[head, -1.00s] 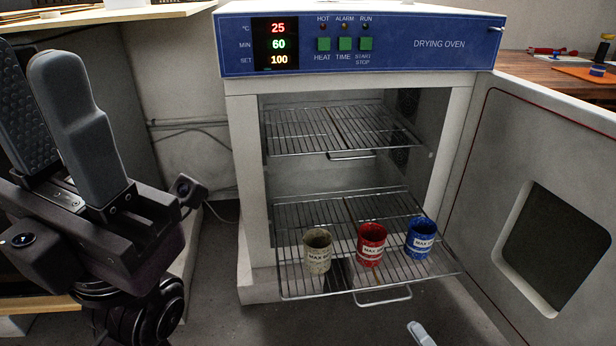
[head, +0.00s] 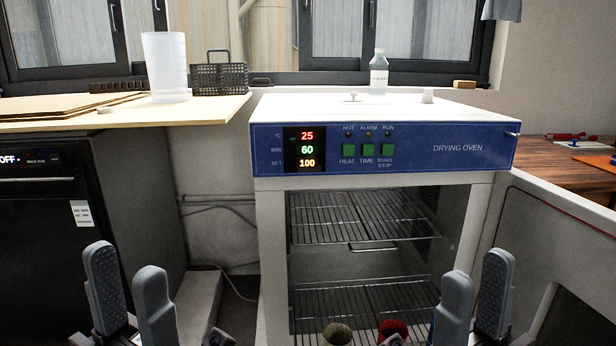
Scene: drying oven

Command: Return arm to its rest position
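My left gripper (head: 125,270) is at the lower left of the head view, fingers pointing up and apart, with nothing between them. My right gripper (head: 476,272) is at the lower right, in front of the oven's right side, also with fingers up, apart and empty. The drying oven (head: 400,150) stands open behind them, its display reading 25, 60 and 100. The tops of a beige cup (head: 338,333) and a red cup (head: 392,331) show at the bottom edge on the lower rack (head: 360,297).
The open oven door (head: 560,235) stands at the right. A black appliance (head: 45,215) is at the left under a wooden shelf (head: 225,108) with a clear beaker (head: 166,70) and a dark basket (head: 219,76).

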